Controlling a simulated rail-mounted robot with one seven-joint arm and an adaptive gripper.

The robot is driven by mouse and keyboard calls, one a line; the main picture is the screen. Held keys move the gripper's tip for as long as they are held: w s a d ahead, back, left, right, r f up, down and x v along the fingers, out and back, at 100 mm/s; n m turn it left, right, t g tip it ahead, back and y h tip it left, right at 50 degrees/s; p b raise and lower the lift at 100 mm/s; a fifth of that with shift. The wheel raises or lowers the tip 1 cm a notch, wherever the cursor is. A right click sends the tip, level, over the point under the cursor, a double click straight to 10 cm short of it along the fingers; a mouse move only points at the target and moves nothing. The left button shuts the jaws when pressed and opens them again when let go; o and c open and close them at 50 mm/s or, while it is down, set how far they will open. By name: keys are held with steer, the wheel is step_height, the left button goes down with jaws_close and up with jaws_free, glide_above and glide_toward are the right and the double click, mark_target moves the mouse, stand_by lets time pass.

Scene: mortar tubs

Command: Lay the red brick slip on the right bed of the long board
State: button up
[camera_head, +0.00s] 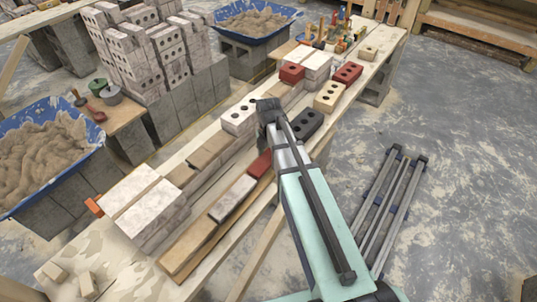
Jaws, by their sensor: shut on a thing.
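The red brick slip (259,163) is at the upper right end of the long board (183,251), partly hidden behind my arm. It lies in line with a whitish slip (233,198) on the board. My gripper (266,143) is above the red slip's far end and shut on it; its fingertips are mostly hidden by my forearm. Whether the slip touches the bed or is just above it cannot be told. The right end of the board is covered by my arm.
Pale bricks (146,208) stand at the near left end of the bench. A white holed brick (239,117), a black brick (308,124) and red bricks (347,73) stand farther along. Blue mortar tubs (45,150) and block stacks are to the left.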

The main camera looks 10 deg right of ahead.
steer(key=o, duration=1.6)
steer(key=shift+r, duration=0.1)
